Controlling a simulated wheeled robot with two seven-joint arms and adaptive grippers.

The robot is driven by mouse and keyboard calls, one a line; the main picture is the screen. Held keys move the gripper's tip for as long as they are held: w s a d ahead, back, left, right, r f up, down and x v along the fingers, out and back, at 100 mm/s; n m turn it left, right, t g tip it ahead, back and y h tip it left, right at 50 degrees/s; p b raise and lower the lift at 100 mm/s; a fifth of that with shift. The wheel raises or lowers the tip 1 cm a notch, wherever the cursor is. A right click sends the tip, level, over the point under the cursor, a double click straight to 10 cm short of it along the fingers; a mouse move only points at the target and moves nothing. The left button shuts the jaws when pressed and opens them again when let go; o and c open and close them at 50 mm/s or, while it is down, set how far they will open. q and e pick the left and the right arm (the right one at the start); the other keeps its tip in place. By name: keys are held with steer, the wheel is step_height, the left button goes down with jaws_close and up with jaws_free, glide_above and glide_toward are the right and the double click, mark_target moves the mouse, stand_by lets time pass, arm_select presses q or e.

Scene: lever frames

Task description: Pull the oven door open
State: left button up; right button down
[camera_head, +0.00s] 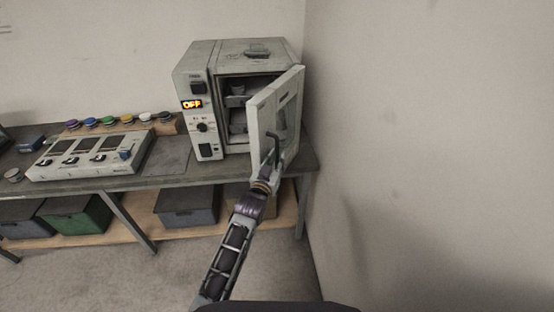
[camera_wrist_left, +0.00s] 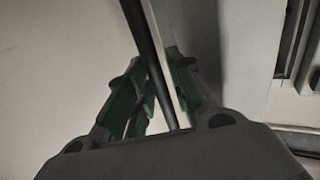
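The oven (camera_head: 217,62) is a pale grey box on the bench against the wall. Its door (camera_head: 260,118) stands well open, swung out on the right side, and the inside shows. A dark bar handle (camera_head: 272,143) is on the door's outer face. My left gripper (camera_head: 268,168) is at the lower part of this handle. In the left wrist view, the dark handle bar (camera_wrist_left: 146,45) runs between the green-padded fingers of the gripper (camera_wrist_left: 160,88). The fingers stand apart, with a light gap between the bar and the right finger. My right gripper is out of view.
A control panel (camera_head: 90,158) with several coloured knobs behind it sits on the bench (camera_head: 165,158) left of the oven. Bins, one green (camera_head: 75,214), stand on the shelf below. The wall (camera_head: 430,130) is close on the right. The floor in front is clear.

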arm_select(q)
steer(key=v, duration=1.1)
steer(key=shift+s, duration=0.35)
stand_by(0.4)
